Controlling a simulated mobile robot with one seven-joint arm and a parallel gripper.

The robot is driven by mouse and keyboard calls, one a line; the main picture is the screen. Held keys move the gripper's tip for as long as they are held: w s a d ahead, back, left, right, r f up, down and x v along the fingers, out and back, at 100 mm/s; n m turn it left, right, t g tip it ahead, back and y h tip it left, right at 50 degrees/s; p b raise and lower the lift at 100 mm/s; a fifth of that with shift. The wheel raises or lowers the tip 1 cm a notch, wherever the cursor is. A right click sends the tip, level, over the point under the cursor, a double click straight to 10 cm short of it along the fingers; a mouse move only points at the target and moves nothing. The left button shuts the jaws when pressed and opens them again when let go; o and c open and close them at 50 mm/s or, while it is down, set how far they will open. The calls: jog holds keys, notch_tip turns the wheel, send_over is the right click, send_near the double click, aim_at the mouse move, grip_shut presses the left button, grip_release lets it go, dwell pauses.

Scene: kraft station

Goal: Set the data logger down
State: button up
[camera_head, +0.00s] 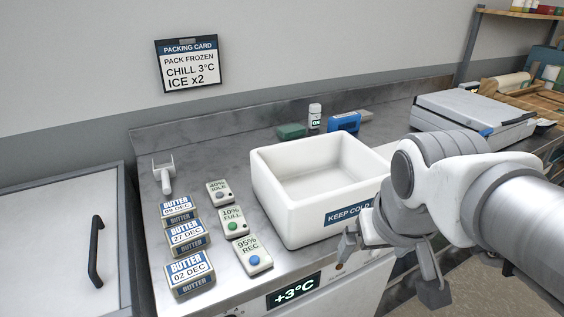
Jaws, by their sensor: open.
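Three pale data loggers lie in a slanting row on the steel counter, left of the white box. The back logger, reading 40% IDLE (219,192), has a dark button. The middle logger, reading 10% FULL (233,222), has a green button. The front logger, reading 95% REC (252,256), has a blue button. My gripper (392,268) is open at the counter's front edge, right of the loggers and in front of the white box. Its fingers are spread wide and I see nothing between them. My arm comes in from the right and hides part of the counter.
The open, empty-looking white KEEP COLD box (262,193) stands mid-counter. Several dated butter packs (189,273) line the left, below a white scanner-like tool (164,174). Green (292,131) and blue (344,122) items and a white bottle (314,116) stand behind. A scale (474,108) sits back right.

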jog(key=w+a+r+n+g+p, duration=0.2)
jog(key=w+a+r+n+p, duration=0.1)
jog(key=w+a+r+p, duration=0.35)
jog(key=n+g+y+p, duration=0.1)
jog(key=n+p, duration=0.1)
jog(key=p, duration=0.5)
send_near(252, 250)
jog(key=f, duration=0.1)
jog(key=f+b, duration=0.1)
jog(key=f, duration=0.1)
jog(key=shift+w+f, duration=0.25)
jog(key=shift+w, duration=0.1)
jog(key=shift+w+a+f, duration=0.15)
jog(key=shift+f, duration=1.1)
jog(key=shift+w+a+f, duration=0.15)
jog(key=shift+a+f, duration=0.05)
jog(key=shift+f, duration=1.05)
jog(key=shift+c, duration=0.3)
jog(key=c, duration=1.5)
